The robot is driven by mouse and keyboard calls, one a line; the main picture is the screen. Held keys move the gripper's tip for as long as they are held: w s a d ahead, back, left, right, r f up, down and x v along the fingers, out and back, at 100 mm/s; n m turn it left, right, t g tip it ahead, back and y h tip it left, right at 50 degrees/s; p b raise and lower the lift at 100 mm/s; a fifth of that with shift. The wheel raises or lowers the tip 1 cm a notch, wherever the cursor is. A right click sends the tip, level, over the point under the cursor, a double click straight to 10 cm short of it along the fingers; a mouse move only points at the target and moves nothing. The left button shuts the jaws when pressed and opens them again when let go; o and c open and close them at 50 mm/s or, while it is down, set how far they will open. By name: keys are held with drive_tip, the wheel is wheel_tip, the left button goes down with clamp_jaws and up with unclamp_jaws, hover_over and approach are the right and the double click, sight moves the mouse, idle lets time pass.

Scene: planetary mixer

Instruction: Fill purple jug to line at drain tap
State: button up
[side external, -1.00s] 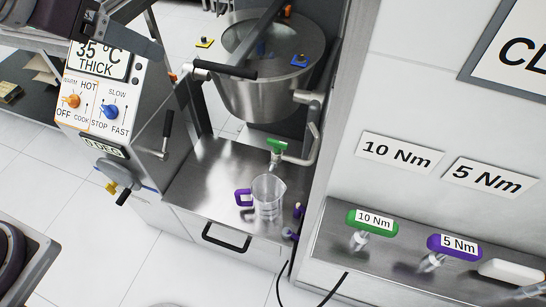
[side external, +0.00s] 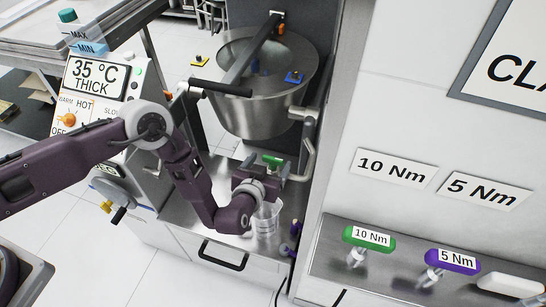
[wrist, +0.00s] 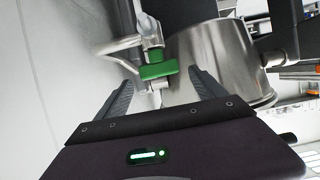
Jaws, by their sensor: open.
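The clear jug (side external: 264,222) stands upright on the steel shelf below the drain tap. The drain tap has a green handle (side external: 272,160), which also shows in the wrist view (wrist: 158,66). My gripper (side external: 267,166) is open and empty, above the jug and close to the tap. In the wrist view its fingers (wrist: 161,80) point towards the green handle, one to each side in the picture. The handle appears just beyond the fingertips; I cannot tell whether they touch. No liquid is visible in the jug.
The mixer bowl (side external: 250,112) hangs above and behind the tap. A metal pipe (side external: 308,145) runs beside the tap at the right. The control panel (side external: 93,95) is at the left. A green 10 Nm tool (side external: 369,238) and a purple 5 Nm tool (side external: 452,261) stand on the right shelf.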

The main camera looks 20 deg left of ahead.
sight(273, 158)
drive_tip(key=x, duration=0.3)
drive_tip(key=shift+w+f, duration=0.15)
drive_tip(key=shift+w, duration=0.2)
drive_tip(key=shift+c, duration=0.2)
drive_tip(key=c, duration=1.3)
drive_tip(key=shift+d+n+y, duration=0.15)
drive_tip(key=shift+n+y, duration=0.75)
drive_tip(key=shift+y, duration=0.2)
drive_tip(key=shift+n+g+y, duration=0.5)
drive_tip(key=shift+n+y, duration=0.8)
drive_tip(key=shift+y, duration=0.1)
drive_tip(key=o, duration=1.3)
drive_tip(key=shift+o, duration=0.2)
